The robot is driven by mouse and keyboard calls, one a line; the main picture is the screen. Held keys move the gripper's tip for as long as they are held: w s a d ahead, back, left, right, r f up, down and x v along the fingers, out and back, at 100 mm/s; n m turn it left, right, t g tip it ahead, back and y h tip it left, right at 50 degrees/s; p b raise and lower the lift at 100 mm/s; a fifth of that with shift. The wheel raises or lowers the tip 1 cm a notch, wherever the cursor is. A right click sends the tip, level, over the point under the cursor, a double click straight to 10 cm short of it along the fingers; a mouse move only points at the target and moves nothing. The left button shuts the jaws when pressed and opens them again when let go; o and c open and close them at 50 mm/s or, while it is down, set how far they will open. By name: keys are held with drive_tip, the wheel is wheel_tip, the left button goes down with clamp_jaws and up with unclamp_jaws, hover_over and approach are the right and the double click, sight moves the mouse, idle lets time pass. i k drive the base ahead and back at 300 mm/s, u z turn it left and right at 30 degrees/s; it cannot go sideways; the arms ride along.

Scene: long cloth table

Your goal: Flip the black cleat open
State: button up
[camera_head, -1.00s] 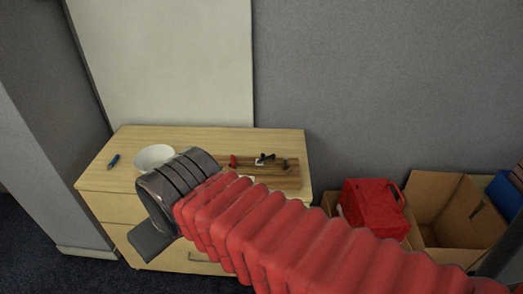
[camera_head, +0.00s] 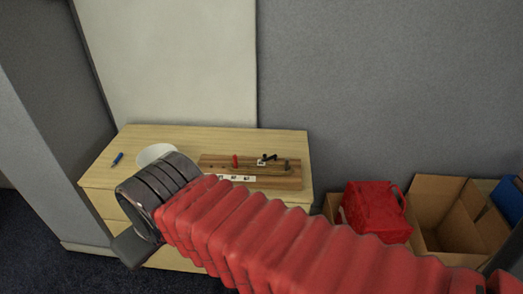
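A wooden board (camera_head: 275,179) lies on the light wood cabinet top, toward its right side. A small black fitting (camera_head: 268,158), which looks like the black cleat, stands on the board's back part; whether it is open or closed is too small to tell. A red upright piece (camera_head: 235,160) stands to its left. A white strip with dark marks (camera_head: 237,178) is on the board's front left. My red-sleeved arm crosses the view from the lower right. Its dark end (camera_head: 155,190) is in front of the cabinet, left of and apart from the board. My gripper's fingers are not clearly visible.
A white bowl (camera_head: 155,154), partly hidden by my arm, and a blue pen-like item (camera_head: 117,159) are on the cabinet top's left. A red bag (camera_head: 375,210) and open cardboard boxes (camera_head: 440,215) stand right of the cabinet. A wall is behind.

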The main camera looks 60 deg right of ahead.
sight(273, 156)
drive_tip(key=u, duration=0.05)
drive_tip(key=i, duration=1)
drive_tip(key=z, duration=0.05)
